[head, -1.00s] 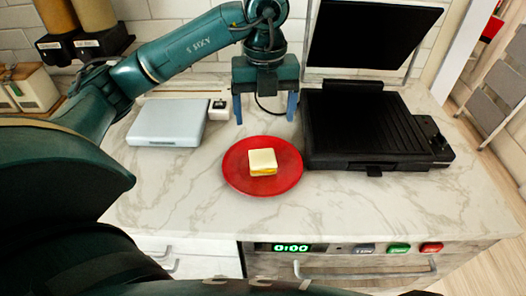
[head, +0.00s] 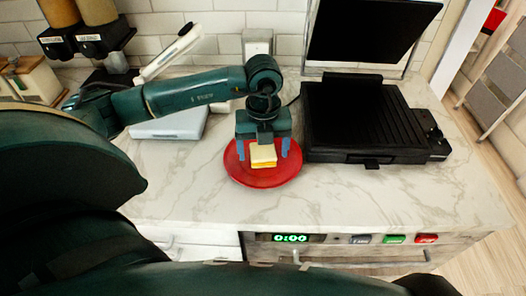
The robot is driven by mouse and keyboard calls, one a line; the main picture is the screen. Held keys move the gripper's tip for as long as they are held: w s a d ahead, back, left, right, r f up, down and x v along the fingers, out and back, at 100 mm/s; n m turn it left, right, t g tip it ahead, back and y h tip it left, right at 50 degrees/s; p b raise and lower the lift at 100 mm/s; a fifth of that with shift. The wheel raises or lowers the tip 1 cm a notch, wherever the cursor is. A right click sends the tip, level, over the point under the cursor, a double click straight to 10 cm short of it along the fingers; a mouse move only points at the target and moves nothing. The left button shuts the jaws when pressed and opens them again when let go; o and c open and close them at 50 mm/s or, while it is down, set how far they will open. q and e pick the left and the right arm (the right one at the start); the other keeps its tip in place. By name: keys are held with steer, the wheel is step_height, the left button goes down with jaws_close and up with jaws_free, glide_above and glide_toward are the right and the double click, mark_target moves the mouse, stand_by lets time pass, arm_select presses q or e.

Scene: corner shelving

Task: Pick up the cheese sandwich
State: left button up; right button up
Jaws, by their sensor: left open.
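The cheese sandwich (head: 263,156), white bread with a yellow cheese layer, lies on a round red plate (head: 264,178) on the marble counter. My left gripper (head: 263,152) is open above the plate, pointing down. Its two blue fingers stand one on each side of the sandwich, with a gap visible on both sides. The fingertips are low, near the plate; I cannot tell whether they touch it. My right gripper is not in view.
A pale flat device (head: 170,125) lies behind my left arm. The counter (head: 390,195) in front is clear. Dispensers (head: 85,35) stand at the back left.

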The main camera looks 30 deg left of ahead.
arm_select(q)
steer(key=c, duration=1.1)
steer(key=shift+r, duration=0.1)
